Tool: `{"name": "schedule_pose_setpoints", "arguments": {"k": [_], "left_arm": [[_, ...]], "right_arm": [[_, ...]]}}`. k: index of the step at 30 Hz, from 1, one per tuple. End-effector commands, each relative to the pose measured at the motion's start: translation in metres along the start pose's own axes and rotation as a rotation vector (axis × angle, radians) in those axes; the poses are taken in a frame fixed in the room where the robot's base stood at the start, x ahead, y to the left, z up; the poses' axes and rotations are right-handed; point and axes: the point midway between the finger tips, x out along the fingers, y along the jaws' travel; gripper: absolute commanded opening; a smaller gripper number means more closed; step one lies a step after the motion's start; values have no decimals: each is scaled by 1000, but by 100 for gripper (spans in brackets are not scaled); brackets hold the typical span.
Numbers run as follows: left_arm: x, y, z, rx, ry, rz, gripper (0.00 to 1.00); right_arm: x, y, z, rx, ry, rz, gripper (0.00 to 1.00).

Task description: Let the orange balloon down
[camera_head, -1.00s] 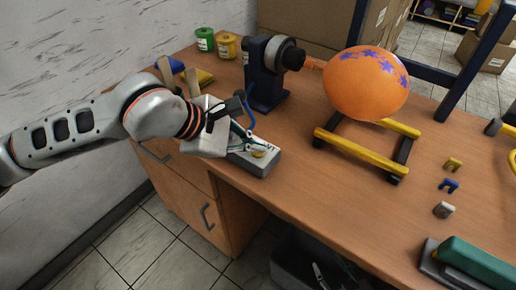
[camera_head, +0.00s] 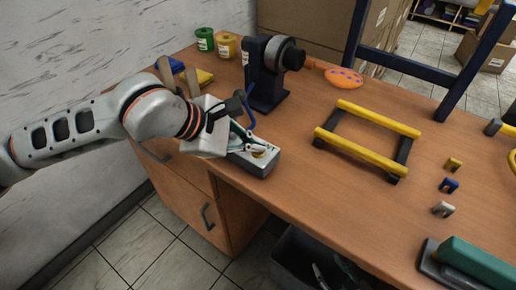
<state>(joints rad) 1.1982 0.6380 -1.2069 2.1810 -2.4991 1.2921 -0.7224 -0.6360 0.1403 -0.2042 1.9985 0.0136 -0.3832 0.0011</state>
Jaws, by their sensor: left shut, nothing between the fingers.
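The orange balloon (camera_head: 344,78) with purple print is small and shrunken. It hangs on the nozzle of the dark blue inflator (camera_head: 267,75), beyond the yellow-barred cradle. A grey control box (camera_head: 262,163) with a round yellow button (camera_head: 258,153) lies at the table's front edge. My left gripper (camera_head: 256,147) is shut and empty, its fingertips at the button; I cannot tell whether they touch it. My right gripper is not in view.
The yellow-barred cradle (camera_head: 368,152) stands empty mid-table. Paint jars (camera_head: 227,45) stand at the back left. A dark bin (camera_head: 300,262) is below the table edge.

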Motion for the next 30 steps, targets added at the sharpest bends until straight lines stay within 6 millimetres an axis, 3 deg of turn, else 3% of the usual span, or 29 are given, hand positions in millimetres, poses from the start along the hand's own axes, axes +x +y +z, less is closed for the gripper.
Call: {"name": "schedule_pose_setpoints", "arguments": {"k": [18,30], "left_arm": [[-13,10,9,1,1,1,0],[-14,11,10,0,0,0,0]], "right_arm": [[-3,5,-16,-3,18,6,40],[-6,3,-14,-2,13,4,40]]}}
